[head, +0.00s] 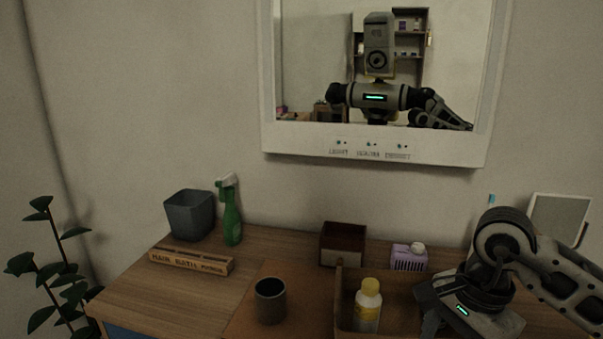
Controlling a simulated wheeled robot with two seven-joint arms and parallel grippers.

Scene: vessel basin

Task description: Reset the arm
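My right arm (503,243) comes in from the right and bends down over the right part of the wooden counter. Its lower end, with a small green light, is beside the brown open tray and close to a white bottle with a yellow cap (368,303). The fingers of my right gripper cannot be made out, so its opening and any contents are hidden. My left arm and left gripper are not in view, apart from my reflection in the mirror.
On the wooden counter (215,290) stand a grey bin (190,214), a green spray bottle (231,215), a lettered wooden block (191,261), a dark cup (270,300), a dark red box (342,243), a purple box (408,258) and a brown tray (339,300). A mirror (375,151) hangs above.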

